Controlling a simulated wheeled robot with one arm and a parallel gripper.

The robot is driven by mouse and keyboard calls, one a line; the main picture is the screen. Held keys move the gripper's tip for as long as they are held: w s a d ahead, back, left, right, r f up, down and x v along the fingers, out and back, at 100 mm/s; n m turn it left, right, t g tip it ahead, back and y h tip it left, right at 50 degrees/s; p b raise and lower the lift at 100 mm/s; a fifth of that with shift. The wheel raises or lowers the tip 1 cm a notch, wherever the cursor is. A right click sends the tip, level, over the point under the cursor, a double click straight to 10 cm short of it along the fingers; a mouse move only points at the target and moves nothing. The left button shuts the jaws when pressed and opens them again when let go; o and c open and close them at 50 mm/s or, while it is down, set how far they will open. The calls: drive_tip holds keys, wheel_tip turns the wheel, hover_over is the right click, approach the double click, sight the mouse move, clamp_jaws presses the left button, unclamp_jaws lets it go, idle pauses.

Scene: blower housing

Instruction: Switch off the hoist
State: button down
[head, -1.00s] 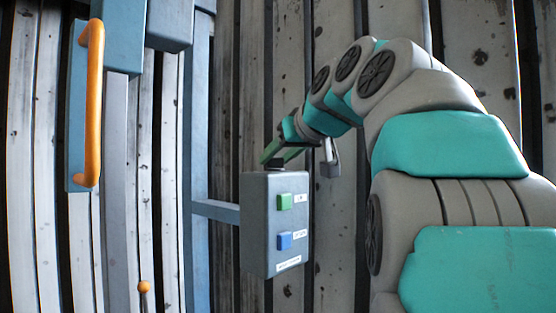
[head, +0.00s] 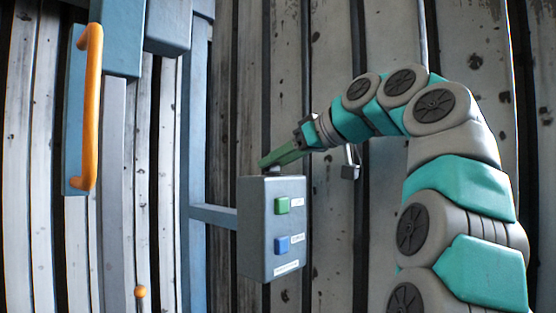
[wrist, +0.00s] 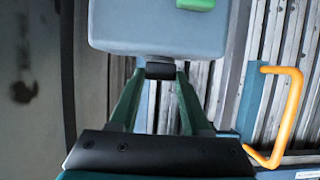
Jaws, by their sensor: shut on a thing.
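A grey control box (head: 256,232) stands in the middle of the head view, with a green button (head: 282,206) above a blue button (head: 282,245) on its front. Small white labels sit beside and below them, too small to read. A short dark knob (wrist: 160,70) sticks out of the box's end face, its top in the head view. My gripper (wrist: 160,76) is shut on this knob, one green finger on each side. In the head view my gripper (head: 270,162) reaches the box top from the right, and its fingers largely hide the knob.
An orange handle (head: 90,110) on a blue panel is at the left. An orange ball knob (head: 140,291) is below it. A blue-grey arm (head: 213,215) joins the box to a blue post. Corrugated metal wall stands behind.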

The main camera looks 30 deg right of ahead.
drive_tip(key=shift+c, duration=1.8)
unclamp_jaws()
drive_tip(key=p+v, duration=0.1)
drive_tip(key=v, duration=0.7)
